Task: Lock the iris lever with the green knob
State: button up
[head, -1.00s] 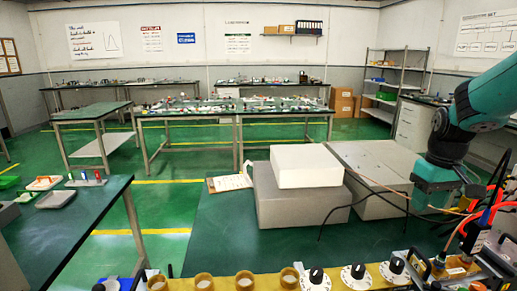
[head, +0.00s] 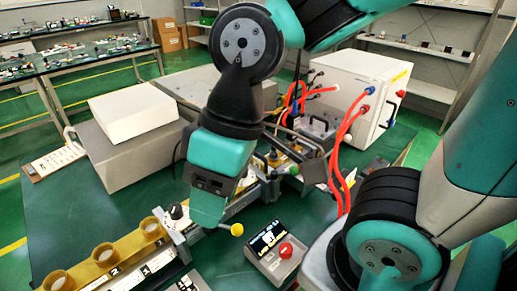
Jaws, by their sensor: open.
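My gripper (head: 208,210) hangs over the near side of the brass waveguide bench (head: 128,255), in the middle of the head view. It points down, and its jaws appear empty. A yellow ball knob (head: 237,229) shows just right of the fingertips. I cannot make out the green knob or the iris lever; my gripper and wrist hide part of the bench. A black-and-white dial (head: 176,212) stands on the bench to the left of my gripper.
A small control box with a screen and red button (head: 277,250) sits right of the gripper. Orange hoses (head: 340,150) run from a white cabinet (head: 352,92). Grey and white boxes (head: 134,112) stand behind the bench.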

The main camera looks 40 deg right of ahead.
aim_at(293, 170)
jog(key=z, duration=1.65)
jog(key=k, duration=0.65)
jog(key=u, duration=0.55)
jog(key=i, duration=0.5)
